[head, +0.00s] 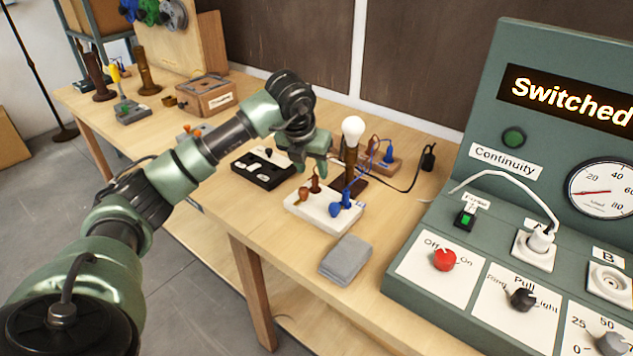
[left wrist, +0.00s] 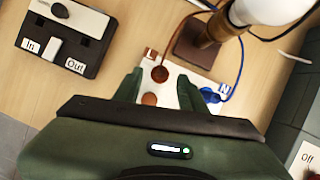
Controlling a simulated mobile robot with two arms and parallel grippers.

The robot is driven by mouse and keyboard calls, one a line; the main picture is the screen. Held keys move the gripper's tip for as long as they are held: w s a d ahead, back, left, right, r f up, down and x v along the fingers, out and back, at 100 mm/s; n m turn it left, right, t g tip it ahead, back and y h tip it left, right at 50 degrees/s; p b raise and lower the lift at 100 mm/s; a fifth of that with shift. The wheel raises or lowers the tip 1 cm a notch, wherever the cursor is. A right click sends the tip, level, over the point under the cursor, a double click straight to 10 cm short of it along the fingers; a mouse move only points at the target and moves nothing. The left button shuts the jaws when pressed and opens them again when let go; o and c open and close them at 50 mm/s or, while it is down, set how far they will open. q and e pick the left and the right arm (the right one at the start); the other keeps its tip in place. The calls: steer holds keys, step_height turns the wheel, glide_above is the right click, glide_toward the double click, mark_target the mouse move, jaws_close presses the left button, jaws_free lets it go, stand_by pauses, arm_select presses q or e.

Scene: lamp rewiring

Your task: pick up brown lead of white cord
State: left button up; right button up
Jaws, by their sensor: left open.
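A white terminal block (head: 318,214) lies on the bench with brown plugs on its left half and blue plugs (head: 345,197) on its right half. One brown plug (head: 314,184) stands upright; another brown piece (head: 303,195) sits nearer the front. In the left wrist view the block (left wrist: 174,80) shows labels L and N, an upper brown plug (left wrist: 160,74) with a brown wire, and a lower brown piece (left wrist: 149,99). My left gripper (head: 313,167) is open just above the block, its fingers on either side of the brown pieces. I cannot tell which brown piece belongs to the white cord.
A lamp with a white bulb (head: 353,130) stands close behind the block. A black In/Out tray (head: 262,182) lies to its left, a folded grey cloth (head: 346,260) in front. The green test panel (head: 420,225), with a white cord (head: 500,175) plugged in, stands at right.

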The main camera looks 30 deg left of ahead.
mark_target(314, 177)
arm_select(q)
steer(key=p+x, duration=0.1)
steer(key=x, duration=0.1)
steer(key=shift+d+f, duration=0.15)
steer(key=shift+f, duration=0.3)
steer(key=shift+x, duration=1.15)
jaws_close()
arm_select(e)
steer(key=shift+w+r, duration=0.35)
steer(key=shift+r, duration=0.35)
steer(key=shift+s, duration=0.1)
arm_select(q)
steer(key=shift+r, duration=0.1)
